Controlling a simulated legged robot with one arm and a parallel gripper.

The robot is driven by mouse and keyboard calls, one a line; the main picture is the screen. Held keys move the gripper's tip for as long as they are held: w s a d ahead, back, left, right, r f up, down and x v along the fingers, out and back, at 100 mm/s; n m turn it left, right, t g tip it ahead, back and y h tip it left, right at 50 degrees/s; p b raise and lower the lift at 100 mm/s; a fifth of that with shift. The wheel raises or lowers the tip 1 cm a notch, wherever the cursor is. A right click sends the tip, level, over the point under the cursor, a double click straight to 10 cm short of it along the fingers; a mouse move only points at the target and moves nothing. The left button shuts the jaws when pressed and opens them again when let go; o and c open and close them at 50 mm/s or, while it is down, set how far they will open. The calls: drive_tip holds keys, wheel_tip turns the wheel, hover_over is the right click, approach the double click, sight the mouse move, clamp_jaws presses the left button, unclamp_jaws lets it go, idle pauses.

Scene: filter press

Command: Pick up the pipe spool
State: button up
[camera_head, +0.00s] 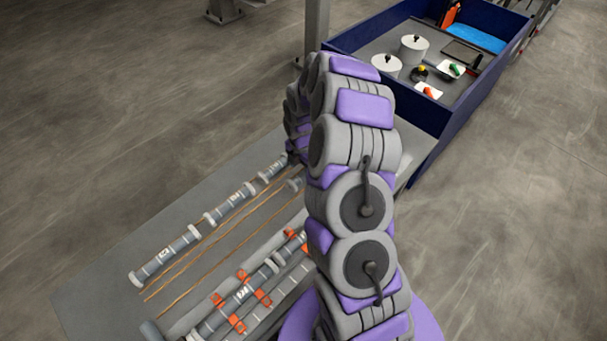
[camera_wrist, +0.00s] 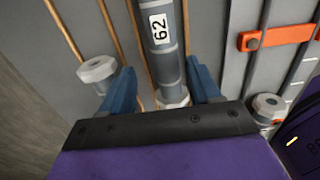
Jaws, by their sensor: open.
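In the wrist view, a grey pipe spool (camera_wrist: 167,62) with a white label reading 62 runs lengthwise between the two blue fingers of my gripper (camera_wrist: 160,70). The fingers stand open, one on each side of it, with visible gaps. A pale flange at its near end shows just above the dark palm bar. I cannot tell how far the fingers reach down beside it. In the head view, several grey pipe spools with pale flanges lie on a grey surface, one at the left (camera_head: 168,256). My arm hides the gripper there.
Thin copper rods (camera_head: 215,235) lie between the pipe rows. Orange clamps (camera_wrist: 275,38) hold pipes at the right in the wrist view. Pale flanged ends stand left (camera_wrist: 97,70) and right (camera_wrist: 268,107) of the fingers. A blue-walled bin (camera_head: 425,140) with canisters stands behind my arm.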

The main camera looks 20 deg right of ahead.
drive_tip(key=d+f, duration=0.2)
drive_tip(key=f, duration=0.1)
drive_tip(key=shift+d, duration=0.55)
drive_tip(key=shift+a+r, duration=0.1)
drive_tip(key=shift+a, duration=0.85)
drive_tip(key=c, duration=0.4)
drive_tip(key=shift+a, duration=0.25)
drive_tip(key=c, duration=0.3)
drive_tip(key=shift+s+d, duration=0.1)
drive_tip(key=shift+d, duration=0.75)
clamp_jaws()
